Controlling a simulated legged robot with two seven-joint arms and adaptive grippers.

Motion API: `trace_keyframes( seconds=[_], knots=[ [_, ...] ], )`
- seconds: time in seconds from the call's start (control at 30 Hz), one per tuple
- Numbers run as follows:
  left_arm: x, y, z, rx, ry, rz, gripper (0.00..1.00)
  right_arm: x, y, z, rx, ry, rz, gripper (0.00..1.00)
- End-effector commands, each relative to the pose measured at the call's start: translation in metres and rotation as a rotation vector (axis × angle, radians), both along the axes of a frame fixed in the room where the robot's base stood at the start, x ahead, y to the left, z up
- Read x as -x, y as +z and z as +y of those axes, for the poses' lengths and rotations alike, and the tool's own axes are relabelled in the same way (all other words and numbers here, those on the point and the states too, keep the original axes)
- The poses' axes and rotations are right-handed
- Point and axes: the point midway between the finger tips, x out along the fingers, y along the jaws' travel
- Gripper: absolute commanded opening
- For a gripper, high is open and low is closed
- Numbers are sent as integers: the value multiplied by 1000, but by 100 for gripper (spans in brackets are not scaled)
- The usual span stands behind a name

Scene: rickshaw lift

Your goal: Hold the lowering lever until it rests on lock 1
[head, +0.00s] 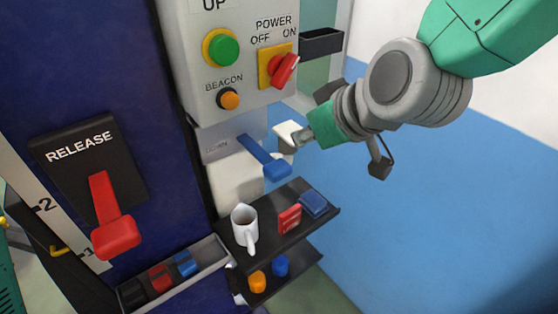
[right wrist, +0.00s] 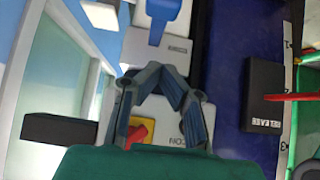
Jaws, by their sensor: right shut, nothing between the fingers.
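A scale (head: 72,231) with marks 1 and 2 runs at the left; no lock is clearly visible. My left gripper is out of view.
The panel has a green button (head: 222,49), a red power switch (head: 285,70) and an orange beacon button (head: 229,99). A red release lever (head: 112,220) is at left. Blue floor lies open at right.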

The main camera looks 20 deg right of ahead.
Motion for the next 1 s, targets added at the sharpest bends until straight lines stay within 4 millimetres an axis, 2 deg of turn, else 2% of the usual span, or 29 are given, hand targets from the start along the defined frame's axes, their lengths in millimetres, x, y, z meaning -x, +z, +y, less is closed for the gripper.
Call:
trace_keyframes(
  seconds=[0.47, 0.6, 0.7, 1.0],
  knots=[
    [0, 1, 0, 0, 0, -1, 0, -60, -66, 23, 0, 1, 3, 0],
    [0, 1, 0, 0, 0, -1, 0, -57, -87, 22, -1, -2, 4, 0],
    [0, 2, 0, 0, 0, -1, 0, -58, -96, 22, 0, -1, 1, 0],
    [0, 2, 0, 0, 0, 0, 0, -58, -103, 22, 1, 0, -2, 0]
  ],
)
